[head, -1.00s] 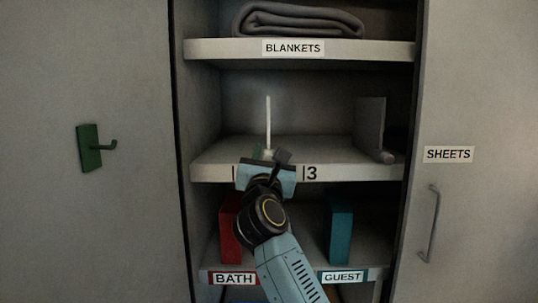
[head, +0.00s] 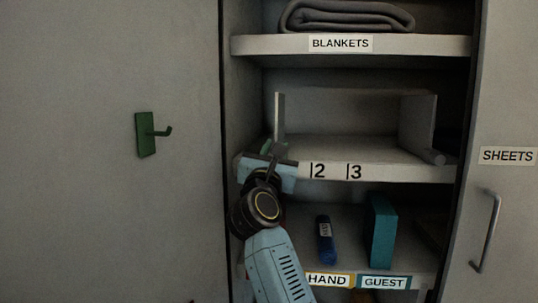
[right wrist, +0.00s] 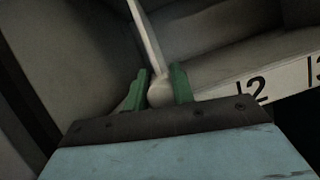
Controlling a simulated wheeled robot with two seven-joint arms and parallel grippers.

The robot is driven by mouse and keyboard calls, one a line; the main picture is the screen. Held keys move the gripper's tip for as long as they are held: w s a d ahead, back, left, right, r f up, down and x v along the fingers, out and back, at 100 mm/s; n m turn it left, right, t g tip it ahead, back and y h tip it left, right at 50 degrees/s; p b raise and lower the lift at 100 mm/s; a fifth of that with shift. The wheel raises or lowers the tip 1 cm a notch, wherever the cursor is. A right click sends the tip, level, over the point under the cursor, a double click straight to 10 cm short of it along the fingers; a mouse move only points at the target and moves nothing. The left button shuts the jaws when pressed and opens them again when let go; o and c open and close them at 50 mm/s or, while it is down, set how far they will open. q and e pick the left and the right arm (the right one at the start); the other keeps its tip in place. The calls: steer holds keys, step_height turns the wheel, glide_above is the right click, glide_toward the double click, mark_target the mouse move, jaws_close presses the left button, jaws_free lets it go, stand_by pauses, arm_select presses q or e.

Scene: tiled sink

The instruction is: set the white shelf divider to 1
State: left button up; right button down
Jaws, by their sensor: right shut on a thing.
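The white shelf divider (head: 279,115) stands upright on the middle shelf (head: 390,165), near the shelf's left end. In the right wrist view its thin plate (right wrist: 145,35) rises behind a round pale knob (right wrist: 160,92). My right gripper (head: 272,152) is at the shelf's front edge, and its green fingers (right wrist: 160,88) are shut on the knob. The marks 2 (head: 319,171) and 3 (head: 355,172) show on the shelf edge, to the right of the divider. The edge further left, where a 1 might be, is hidden by my gripper. My left gripper is not in view.
A grey divider (head: 418,120) with its own knob (head: 437,157) stands at the shelf's right. Above lies a folded blanket (head: 345,17). Below are a blue item (head: 325,240) and a teal box (head: 380,230). The cabinet's left wall (head: 240,95) is close to my gripper.

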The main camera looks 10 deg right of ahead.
mark_target(277, 104)
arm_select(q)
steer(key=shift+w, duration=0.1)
arm_select(e)
steer(key=shift+d, duration=0.25)
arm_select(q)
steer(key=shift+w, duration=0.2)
arm_select(e)
steer(key=c, duration=1.2)
jaws_free()
steer(key=shift+a, duration=0.1)
steer(key=shift+r, duration=0.1)
step_height(277, 104, up, 10)
steer(key=shift+f+b, duration=0.1)
steer(key=shift+b, duration=0.2)
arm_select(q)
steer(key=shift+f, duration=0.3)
